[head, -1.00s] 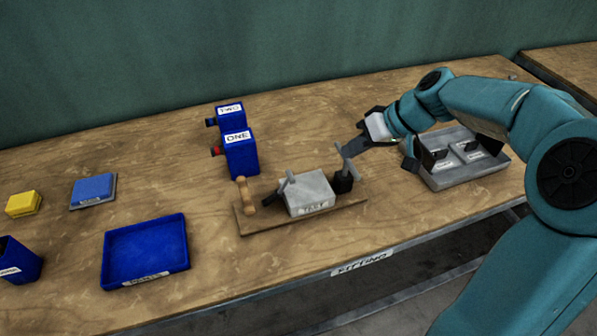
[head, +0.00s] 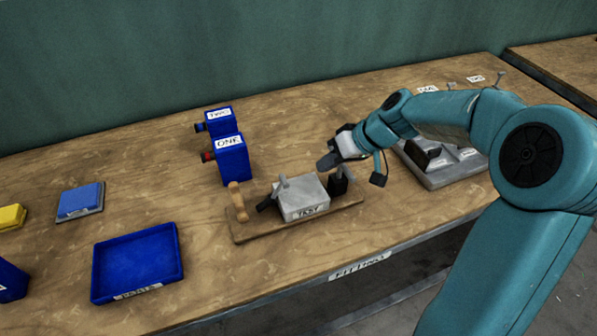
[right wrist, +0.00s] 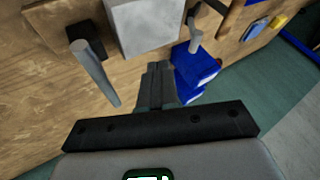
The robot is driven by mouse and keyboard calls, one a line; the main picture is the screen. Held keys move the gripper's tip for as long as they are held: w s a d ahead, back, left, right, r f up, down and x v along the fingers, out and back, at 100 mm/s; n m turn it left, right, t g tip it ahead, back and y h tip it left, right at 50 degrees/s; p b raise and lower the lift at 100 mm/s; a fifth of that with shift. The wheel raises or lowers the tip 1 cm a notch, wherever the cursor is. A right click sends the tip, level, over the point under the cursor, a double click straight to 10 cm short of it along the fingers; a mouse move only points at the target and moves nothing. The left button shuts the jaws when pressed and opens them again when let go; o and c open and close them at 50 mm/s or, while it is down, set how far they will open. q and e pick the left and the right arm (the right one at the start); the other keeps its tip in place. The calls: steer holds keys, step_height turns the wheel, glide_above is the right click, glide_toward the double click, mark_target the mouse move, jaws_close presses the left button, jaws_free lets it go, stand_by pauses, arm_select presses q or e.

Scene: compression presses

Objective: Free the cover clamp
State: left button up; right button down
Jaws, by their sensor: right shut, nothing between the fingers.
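A grey block labelled TEST (head: 302,200) sits on a wooden board (head: 245,233) on the bench. At its right end stands a black post with a grey bar (head: 338,184), and a black piece with a grey handle (head: 267,204) is at its left end. Which of these is the cover clamp I cannot tell. My right gripper (head: 326,163) is shut and empty just behind the block and post. In the right wrist view its closed fingers (right wrist: 157,82) point toward the grey block (right wrist: 145,25), with the grey bar (right wrist: 93,75) beside them, apart. My left gripper is not in view.
Blue boxes labelled ONE (head: 232,160) and TWO (head: 216,122) stand behind the board. A blue tray (head: 178,262), a blue pad (head: 80,200) and a yellow block (head: 11,216) lie left. A grey tray (head: 440,183) is at right, partly behind my arm.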

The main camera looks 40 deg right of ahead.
mark_target(278, 189)
steer(key=x, duration=0.4)
steer(key=a+p, duration=0.1)
steer(key=w+a, duration=0.1)
steer(key=a, duration=0.1)
steer(key=shift+w+a+p, duration=0.1)
steer(key=shift+p, duration=0.25)
steer(key=shift+a, duration=0.45)
steer(key=shift+w+f, duration=0.15)
